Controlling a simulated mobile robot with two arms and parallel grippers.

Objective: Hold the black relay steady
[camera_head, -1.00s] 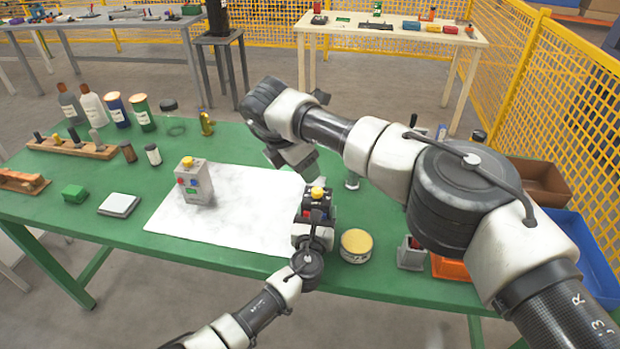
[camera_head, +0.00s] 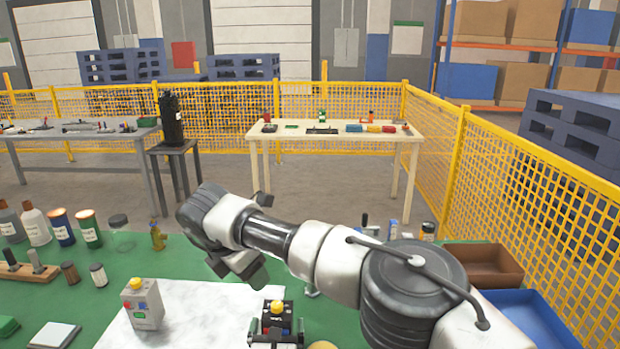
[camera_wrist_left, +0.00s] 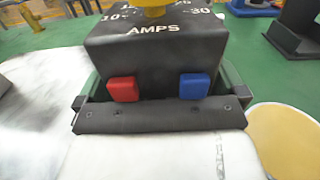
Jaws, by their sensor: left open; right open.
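The black relay (camera_head: 283,312) stands at the right edge of the white sheet, with a yellow knob on top. In the left wrist view the relay (camera_wrist_left: 150,62) fills the middle, with a red and a blue button and the word AMPS. My left gripper (camera_wrist_left: 160,117) is open, close up against its near side, with a finger end at each side; contact is not clear. In the head view the left gripper (camera_head: 276,339) is cut by the bottom edge. My right gripper (camera_head: 238,268) is open and empty, above the sheet, up and left of the relay.
A grey box with a yellow button (camera_head: 144,305) stands on the white sheet (camera_head: 205,315). A yellow-lidded round tin (camera_wrist_left: 285,138) is just right of the relay. Bottles line the left. A brown bin (camera_head: 485,262) and blue bin (camera_head: 525,318) lie right, behind my right arm.

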